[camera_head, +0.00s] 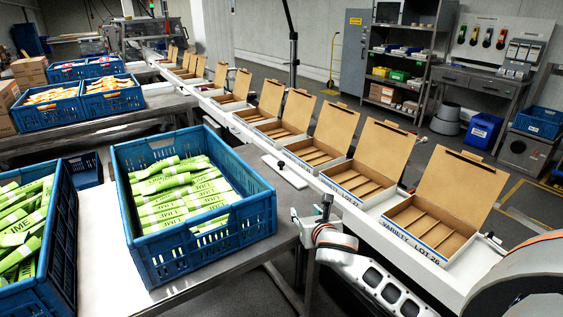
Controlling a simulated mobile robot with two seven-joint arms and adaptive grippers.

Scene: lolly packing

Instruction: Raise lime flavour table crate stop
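A pale flat plate with a black knob (285,171) lies at the table edge, between the right lime crate and the row of boxes. It looks like the crate stop. A blue crate (215,236) of green lime packets (178,190) stands on the lime table (100,215), to the left of the plate. A second blue crate (62,245) of lime packets is cut off at the left edge. My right gripper (312,213) is at the table's right edge, nearer than the plate and apart from it. My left gripper is out of view.
Open cardboard boxes (434,224) with raised lids line the white conveyor (345,194) on the right. Blue crates of orange packets (110,98) stand on a farther table. Shelving (405,60) and a workbench (490,85) stand at the back right.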

